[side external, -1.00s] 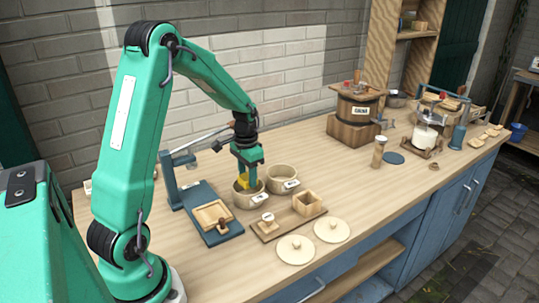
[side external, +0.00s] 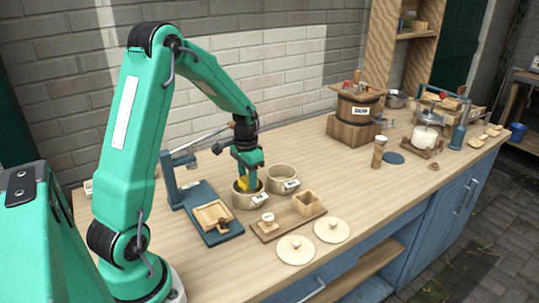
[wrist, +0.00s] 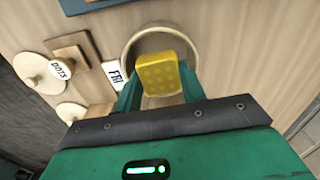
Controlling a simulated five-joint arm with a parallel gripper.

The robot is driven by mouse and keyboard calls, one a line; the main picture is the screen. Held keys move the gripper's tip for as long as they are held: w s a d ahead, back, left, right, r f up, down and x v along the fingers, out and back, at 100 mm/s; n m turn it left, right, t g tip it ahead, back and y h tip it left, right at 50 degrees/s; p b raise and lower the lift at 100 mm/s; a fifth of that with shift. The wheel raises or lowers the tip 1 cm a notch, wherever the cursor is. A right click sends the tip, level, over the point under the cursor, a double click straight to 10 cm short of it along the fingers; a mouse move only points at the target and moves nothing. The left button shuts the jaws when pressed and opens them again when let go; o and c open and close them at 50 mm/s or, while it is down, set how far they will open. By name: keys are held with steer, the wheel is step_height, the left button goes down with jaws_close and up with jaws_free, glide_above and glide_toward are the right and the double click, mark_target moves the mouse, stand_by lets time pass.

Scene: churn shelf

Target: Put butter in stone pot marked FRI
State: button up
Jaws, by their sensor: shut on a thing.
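In the side view, the butter (side external: 242,184) and the fingertips of my gripper (side external: 250,185) are at the mouth of the nearer left stone pot (side external: 247,202). The wrist view shows this pot's round rim (wrist: 128,45) around the upper part of the butter and a white label (wrist: 115,75) reading FRI. The butter's lower end and the pot's inside are mostly hidden.
A second stone pot (side external: 282,183) stands close behind to the right. Two round lids (side external: 295,250) and a small board (side external: 262,236) with a wooden box (side external: 307,204) lie in front. A blue stand with a wooden tray (side external: 212,215) is to the left.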

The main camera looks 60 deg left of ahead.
mark_target(248, 188)
steer(key=shift+f, duration=2.35)
stand_by(0.6)
steer(key=shift+r, duration=0.1)
stand_by(0.5)
steer(key=o, duration=1)
steer(key=c, duration=0.4)
steer(key=shift+r, duration=0.1)
steer(key=shift+r, duration=5)
steer(key=shift+d, duration=0.1)
